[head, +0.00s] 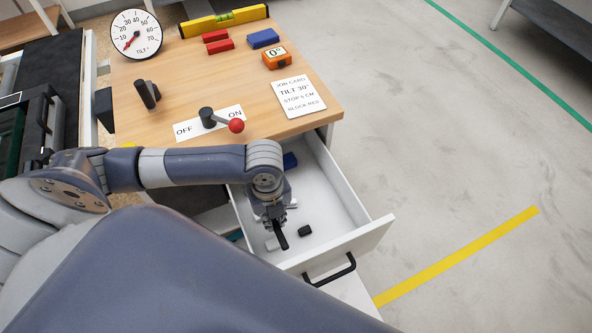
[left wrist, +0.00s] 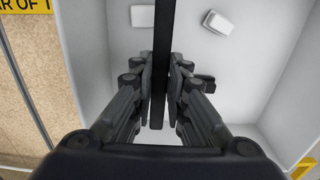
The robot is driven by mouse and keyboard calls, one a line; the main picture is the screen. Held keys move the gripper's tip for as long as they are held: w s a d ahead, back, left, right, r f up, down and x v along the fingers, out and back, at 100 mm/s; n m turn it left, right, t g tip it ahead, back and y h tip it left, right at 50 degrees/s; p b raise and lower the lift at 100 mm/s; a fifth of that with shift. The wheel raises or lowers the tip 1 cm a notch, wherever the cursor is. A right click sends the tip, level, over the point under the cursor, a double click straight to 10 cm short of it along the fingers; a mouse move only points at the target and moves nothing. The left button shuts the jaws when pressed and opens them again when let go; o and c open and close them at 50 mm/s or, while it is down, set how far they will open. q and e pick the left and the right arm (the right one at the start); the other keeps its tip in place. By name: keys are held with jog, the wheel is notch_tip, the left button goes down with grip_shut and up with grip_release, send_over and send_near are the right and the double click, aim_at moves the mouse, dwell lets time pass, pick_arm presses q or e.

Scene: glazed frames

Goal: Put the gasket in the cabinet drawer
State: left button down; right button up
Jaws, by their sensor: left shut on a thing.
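My left gripper (head: 275,219) reaches down into the open cabinet drawer (head: 338,200). It is shut on a thin, dark, flat piece, which I take to be the gasket (head: 281,238). In the left wrist view the gasket (left wrist: 161,60) is seen edge-on as a long black strip between the fingers of the left gripper (left wrist: 161,85). The gasket is over the drawer floor; I cannot tell whether it touches it. The drawer (left wrist: 255,75) has white walls and a black handle. My right gripper is not in view.
The drawer also holds a small black piece (head: 305,231), a blue piece (head: 290,160) and a light grey piece (head: 272,244). The wooden top carries a red-knobbed lever (head: 236,126), job card (head: 299,96), gauge (head: 135,34) and yellow level (head: 224,20). Right floor is clear.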

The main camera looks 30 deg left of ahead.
pick_arm(q)
send_over(324, 205)
jog(key=shift+d+f+p, duration=0.1)
jog(key=shift+f+p, duration=0.25)
jog(key=shift+f, duration=2.15)
jog(key=c, duration=1.6)
grip_release()
jog(key=shift+f, duration=0.1)
notch_tip(324, 205, up, 12)
jog(key=shift+r+p, duration=0.15)
jog(key=shift+p, duration=0.15)
